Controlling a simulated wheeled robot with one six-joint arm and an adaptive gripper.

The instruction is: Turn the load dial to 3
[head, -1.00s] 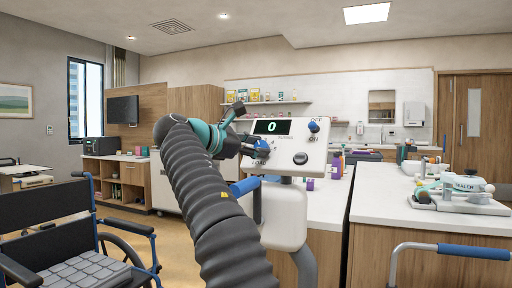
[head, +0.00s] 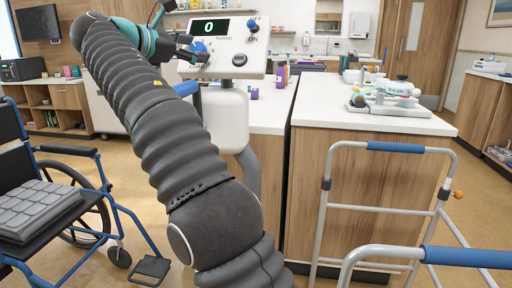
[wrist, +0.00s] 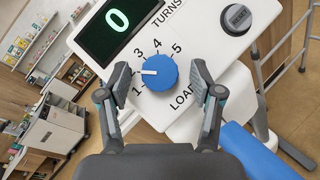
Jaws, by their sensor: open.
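The load dial is a round blue knob (wrist: 158,72) on a white panel (wrist: 240,50), ringed by printed numbers. In the wrist view its white pointer mark points left, between the 1 and the 3, about where the 2 is. My gripper (wrist: 160,82) is open, with one finger on each side of the dial and a gap visible on both sides. Whether the pads are level with the knob I cannot tell. In the head view the dial (head: 197,48) is partly hidden by my gripper (head: 187,47). The green display (head: 208,28) reads 0.
A walker (head: 385,147) stands at the right and a wheelchair (head: 50,205) at the left. A white counter (head: 330,110) with a sealer (head: 400,95) is behind the walker.

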